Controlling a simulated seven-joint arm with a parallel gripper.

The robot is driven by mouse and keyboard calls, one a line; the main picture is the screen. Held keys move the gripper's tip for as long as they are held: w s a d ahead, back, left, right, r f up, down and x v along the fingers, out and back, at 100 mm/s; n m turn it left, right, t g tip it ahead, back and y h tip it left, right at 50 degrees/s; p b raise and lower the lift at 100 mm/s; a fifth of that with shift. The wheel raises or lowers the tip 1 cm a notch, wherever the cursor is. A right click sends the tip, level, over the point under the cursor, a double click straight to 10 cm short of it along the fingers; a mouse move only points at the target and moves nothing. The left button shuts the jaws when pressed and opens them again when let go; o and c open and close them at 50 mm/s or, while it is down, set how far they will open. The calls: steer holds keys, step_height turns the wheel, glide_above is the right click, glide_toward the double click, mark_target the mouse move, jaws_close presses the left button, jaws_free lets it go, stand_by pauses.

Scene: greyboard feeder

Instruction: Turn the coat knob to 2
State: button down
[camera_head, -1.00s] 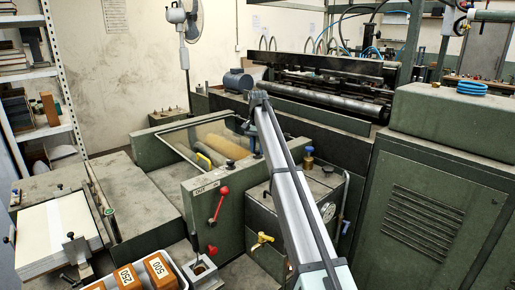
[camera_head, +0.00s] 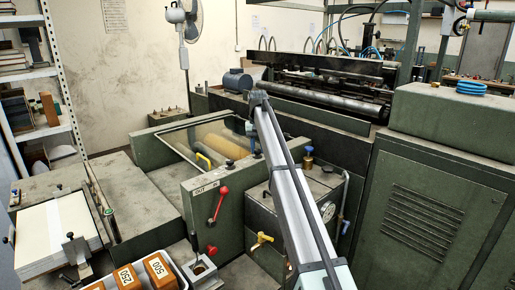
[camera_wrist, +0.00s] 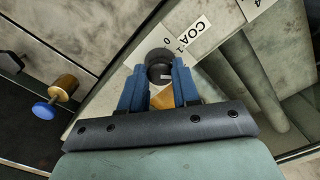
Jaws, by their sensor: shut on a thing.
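The coat knob (camera_wrist: 158,66) is round and black, on a pale dial plate beside a white label (camera_wrist: 200,38) reading "COA", the rest cut off. Small figures 0 and 1 show on the plate above the knob; the 2 is not readable. My gripper (camera_wrist: 157,73) has its two blue fingers on either side of the knob, shut on it. A small light mark shows on the knob, but I cannot tell which figure it faces. In the head view my gripper (camera_head: 252,137) is at the top of the roller unit's near panel, and the knob is hidden there.
A brass post with a blue cap (camera_wrist: 43,110) stands left of my gripper.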

mark_target(258, 150)
steer(key=c, duration=0.8)
jaws_free()
steer(key=shift+r, duration=0.15)
step_height(258, 150, up, 14)
steer(key=shift+f, duration=0.2)
